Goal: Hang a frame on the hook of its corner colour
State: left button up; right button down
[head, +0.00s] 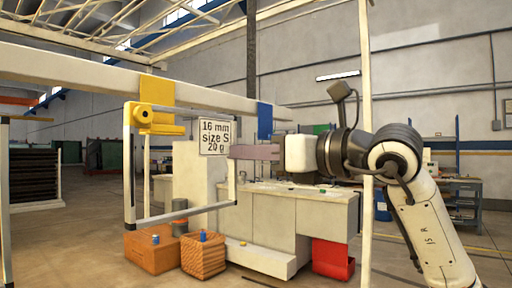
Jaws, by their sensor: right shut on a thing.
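A thin grey rectangular frame (186,213) hangs upright or is held in front of the beam. A blue hook piece (265,120) is on the beam farther right. My right gripper (236,152) is shut on the frame's right side bar. My left gripper is not in view.
The long pale beam (70,72) crosses above. A pale vertical post (365,60) stands near my right arm. The floor at left is open.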

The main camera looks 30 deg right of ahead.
pick_arm(q)
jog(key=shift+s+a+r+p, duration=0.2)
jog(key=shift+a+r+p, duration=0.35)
jog(key=shift+p, duration=0.7)
pick_arm(e)
jog(key=x, duration=0.7)
jog(key=shift+w+f, duration=0.2)
jog(key=shift+w, duration=0.2)
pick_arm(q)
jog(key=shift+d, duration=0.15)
pick_arm(e)
jog(key=shift+a, duration=0.1)
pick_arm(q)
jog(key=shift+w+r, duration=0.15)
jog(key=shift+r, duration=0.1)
pick_arm(e)
jog(key=shift+s, duration=0.1)
pick_arm(q)
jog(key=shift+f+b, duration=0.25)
jog(key=shift+b, duration=0.05)
pick_arm(e)
jog(key=shift+f, duration=0.15)
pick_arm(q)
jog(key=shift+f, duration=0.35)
pick_arm(e)
jog(key=shift+f, duration=0.25)
